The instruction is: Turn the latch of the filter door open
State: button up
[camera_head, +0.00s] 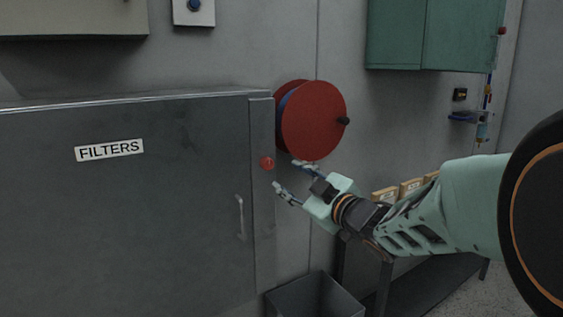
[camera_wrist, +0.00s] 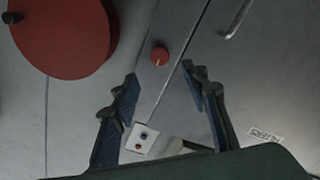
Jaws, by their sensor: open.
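The grey filter door (camera_head: 120,215) carries a white FILTERS label (camera_head: 109,150) and a vertical bar handle (camera_head: 240,217) near its right edge. A small red round latch knob (camera_head: 267,163) with a pale mark sits on the frame strip just right of the door. The door appears shut. My gripper (camera_head: 290,178) is open and empty, a little right of the knob and apart from it. In the wrist view the latch knob (camera_wrist: 160,56) shows ahead, beyond the gap between the open fingertips (camera_wrist: 160,78). The door handle (camera_wrist: 237,20) is at upper right there.
A red hose reel (camera_head: 314,120) on the wall stands close behind and above my gripper. A grey open bin (camera_head: 315,298) is on the floor below. Boxes (camera_head: 410,188) sit on a shelf behind my arm. A green cabinet (camera_head: 435,35) hangs at upper right.

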aim_at(269, 165)
jog(key=p+x, duration=0.1)
jog(key=x, duration=0.9)
jog(key=shift+w+a, duration=0.1)
jog(key=shift+a, duration=0.1)
grip_shut()
